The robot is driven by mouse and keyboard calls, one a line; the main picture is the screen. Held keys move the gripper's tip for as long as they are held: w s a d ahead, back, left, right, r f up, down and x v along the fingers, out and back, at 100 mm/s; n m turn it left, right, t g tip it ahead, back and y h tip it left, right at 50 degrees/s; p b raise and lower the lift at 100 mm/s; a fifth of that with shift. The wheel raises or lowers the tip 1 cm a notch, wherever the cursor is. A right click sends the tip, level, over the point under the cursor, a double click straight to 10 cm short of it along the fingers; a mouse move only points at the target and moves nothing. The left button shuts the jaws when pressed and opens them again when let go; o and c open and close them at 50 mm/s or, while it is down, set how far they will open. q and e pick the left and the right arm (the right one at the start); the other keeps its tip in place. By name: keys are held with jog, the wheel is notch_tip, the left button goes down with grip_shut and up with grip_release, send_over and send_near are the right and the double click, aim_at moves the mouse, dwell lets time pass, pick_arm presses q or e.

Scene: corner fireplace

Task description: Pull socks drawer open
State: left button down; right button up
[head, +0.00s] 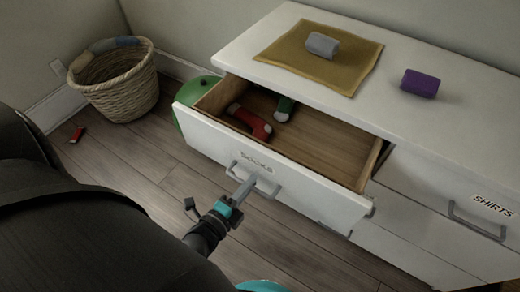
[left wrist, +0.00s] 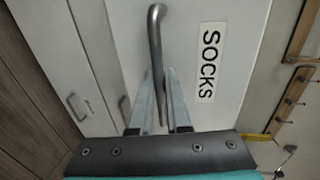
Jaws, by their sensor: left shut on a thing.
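The socks drawer (head: 290,172) is pulled out of the white dresser, and its inside shows. A red sock (head: 250,122) and a green sock (head: 284,108) lie in its left part. My left gripper (head: 247,187) is at the grey bar handle (head: 262,178) on the drawer front, shut on it. In the left wrist view the fingers (left wrist: 165,105) lie on both sides of the handle (left wrist: 156,50), beside the SOCKS label (left wrist: 208,66). My right gripper is not in view.
The dresser top (head: 262,44) holds a tan cloth (head: 340,71) with a grey roll (head: 322,44), and a purple roll (head: 420,83). The shirts drawer (head: 450,205) is shut. A wicker basket (head: 120,90), a green round object (head: 190,95) and a small red item (head: 77,134) are on the floor.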

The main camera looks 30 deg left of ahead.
pick_arm(q)
jog(key=f+v, duration=0.1)
jog(key=v, duration=0.5)
jog(key=shift+s+p, duration=0.2)
jog(key=shift+p, duration=0.25)
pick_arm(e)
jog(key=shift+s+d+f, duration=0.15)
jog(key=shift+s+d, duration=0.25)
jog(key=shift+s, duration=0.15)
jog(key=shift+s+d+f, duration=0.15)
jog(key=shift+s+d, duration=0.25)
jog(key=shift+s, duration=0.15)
pick_arm(q)
jog(key=shift+f, duration=0.1)
jog(key=c, duration=0.9)
grip_release()
jog(key=p+v, duration=0.2)
jog(key=v, duration=1.3)
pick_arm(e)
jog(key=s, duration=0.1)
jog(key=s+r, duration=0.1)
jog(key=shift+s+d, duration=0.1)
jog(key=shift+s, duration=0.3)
pick_arm(q)
jog(key=shift+s, duration=0.1)
